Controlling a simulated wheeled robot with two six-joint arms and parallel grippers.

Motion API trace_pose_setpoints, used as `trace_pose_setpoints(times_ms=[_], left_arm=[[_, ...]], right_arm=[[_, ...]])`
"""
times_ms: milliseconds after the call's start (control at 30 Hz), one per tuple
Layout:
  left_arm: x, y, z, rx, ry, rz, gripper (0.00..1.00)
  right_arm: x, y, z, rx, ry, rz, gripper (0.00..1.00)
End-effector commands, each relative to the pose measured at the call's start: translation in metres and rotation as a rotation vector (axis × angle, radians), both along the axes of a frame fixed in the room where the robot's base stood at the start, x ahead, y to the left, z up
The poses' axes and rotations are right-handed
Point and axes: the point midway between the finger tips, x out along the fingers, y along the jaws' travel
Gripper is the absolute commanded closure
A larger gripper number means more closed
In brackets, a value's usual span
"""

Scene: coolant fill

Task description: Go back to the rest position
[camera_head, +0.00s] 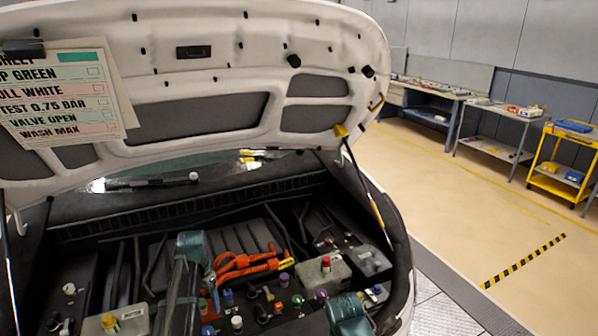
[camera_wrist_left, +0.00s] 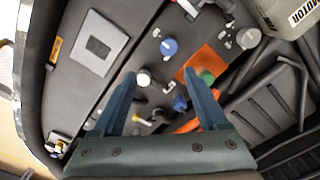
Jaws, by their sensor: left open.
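My left gripper (camera_head: 207,272) is over the engine bay (camera_head: 75,205) in the head view, left of the orange cables. In the left wrist view its two blue-grey fingers (camera_wrist_left: 160,80) are spread apart with nothing held between them. Beyond the fingers lie a white cap (camera_wrist_left: 143,79), a blue cap (camera_wrist_left: 169,47) and a green cap (camera_wrist_left: 206,77). A teal part of my right gripper (camera_head: 350,313) shows at the bottom edge of the head view; its jaws cannot be made out.
The raised hood (camera_head: 290,40) spans the top, with a checklist card (camera_head: 62,95) hanging at left. Orange cables (camera_head: 245,263) and a red-capped tank (camera_head: 325,272) lie near my grippers. A yellow cart (camera_head: 567,160) and workbenches (camera_head: 440,92) stand beyond open floor at right.

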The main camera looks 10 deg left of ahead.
Motion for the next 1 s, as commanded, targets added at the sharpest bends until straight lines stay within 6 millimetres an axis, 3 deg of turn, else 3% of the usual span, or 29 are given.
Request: trace_pose_setpoints(times_ms=[167, 300, 500, 700, 1000], left_arm=[[-0.033, -0.101, -0.010, 0.022, 0.016, -0.036, 0.24], [-0.073, -0.179, -0.017, 0.047, 0.027, -0.055, 0.24], [-0.129, -0.251, -0.024, 0.081, 0.028, -0.073, 0.24], [-0.159, -0.280, -0.027, 0.101, 0.024, -0.077, 0.24], [-0.163, -0.285, -0.027, 0.105, 0.023, -0.076, 0.24]], right_arm=[[0.000, 0.000, -0.010, 0.000, 0.000, 0.000, 0.50], [0.000, 0.000, -0.018, 0.000, 0.000, -0.001, 0.50], [0.000, 0.000, -0.025, 0.000, 0.000, -0.001, 0.50], [0.000, 0.000, -0.028, 0.000, 0.000, -0.001, 0.50], [0.000, 0.000, -0.028, 0.000, 0.000, -0.001, 0.50]])
